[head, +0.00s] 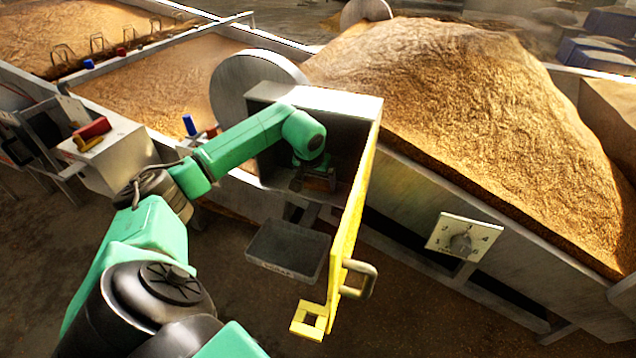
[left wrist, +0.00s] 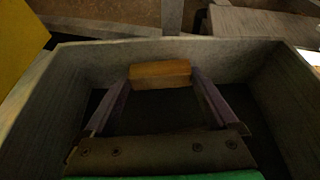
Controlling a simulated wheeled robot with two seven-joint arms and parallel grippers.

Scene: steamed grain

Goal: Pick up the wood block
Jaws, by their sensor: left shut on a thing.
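The wood block (left wrist: 160,74) is a small orange-brown piece inside a grey open box (left wrist: 45,95), near the middle of the left wrist view. My left gripper (left wrist: 160,85) has one finger at each end of the block and is shut on it. In the head view my left arm reaches into the grey box (head: 340,103), and the left gripper (head: 314,180) is small and dark in its shadow. The block is hard to make out there. My right gripper is not in view.
A yellow door (head: 352,220) with a metal handle (head: 360,280) stands open at the box's right side. A grey tray (head: 287,248) hangs below. A panel with a dial (head: 463,240) and a large grain heap (head: 450,100) lie right.

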